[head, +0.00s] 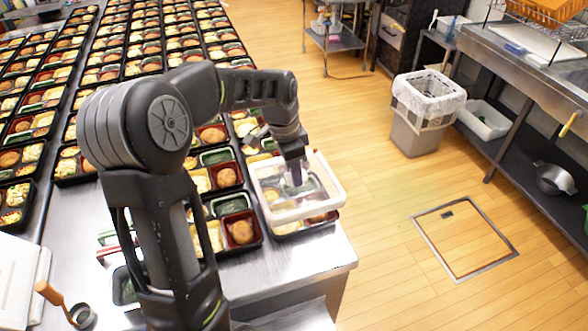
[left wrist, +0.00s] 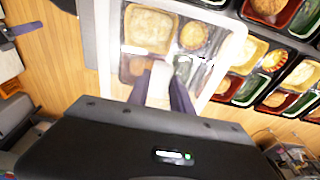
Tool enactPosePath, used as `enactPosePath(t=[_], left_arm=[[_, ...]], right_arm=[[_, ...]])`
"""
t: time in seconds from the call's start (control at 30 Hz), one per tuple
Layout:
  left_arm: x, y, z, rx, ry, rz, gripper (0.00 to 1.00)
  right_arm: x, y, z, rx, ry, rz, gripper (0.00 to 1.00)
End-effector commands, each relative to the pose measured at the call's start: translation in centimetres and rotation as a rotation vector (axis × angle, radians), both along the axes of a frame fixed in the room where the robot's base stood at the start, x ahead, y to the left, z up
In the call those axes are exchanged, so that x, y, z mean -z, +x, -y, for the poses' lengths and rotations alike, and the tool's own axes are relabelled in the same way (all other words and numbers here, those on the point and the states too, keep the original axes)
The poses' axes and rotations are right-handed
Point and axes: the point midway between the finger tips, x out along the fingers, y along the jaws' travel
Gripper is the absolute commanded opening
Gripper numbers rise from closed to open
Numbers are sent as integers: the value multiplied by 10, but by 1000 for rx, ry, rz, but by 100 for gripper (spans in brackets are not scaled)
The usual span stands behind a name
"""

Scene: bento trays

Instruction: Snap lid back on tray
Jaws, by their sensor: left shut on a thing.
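The clear lid with a thick white rim (head: 318,209) is over a black bento tray (head: 289,232) at the front right corner of the table. Food shows through the lid, and the tray's dark edge shows below its near side. I cannot tell whether the rim touches the tray. My left gripper (head: 297,178) points down at the middle of the lid and is shut on it. In the left wrist view, the fingers (left wrist: 160,88) close on a pale part, with the white rim (left wrist: 226,72) around food compartments. My right gripper is not in view.
Rows of filled bento trays (head: 236,203) stand close to the left of the lid. The table's right edge (head: 345,250) is near. A ladle (head: 60,303) lies at the front left. A lined bin (head: 425,115) stands on the open floor to the right.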

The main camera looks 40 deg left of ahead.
Motion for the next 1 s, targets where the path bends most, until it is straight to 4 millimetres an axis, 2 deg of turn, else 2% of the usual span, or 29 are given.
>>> enactPosePath(t=[0.1, 0.4, 1.0], left_arm=[[16, 0, 0, 0, 0, 0, 0], [37, 0, 0, 0, 0, 0, 0], [40, 0, 0, 0, 1, 1, 0]], right_arm=[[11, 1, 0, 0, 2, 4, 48], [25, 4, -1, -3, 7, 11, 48], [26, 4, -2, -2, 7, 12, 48]])
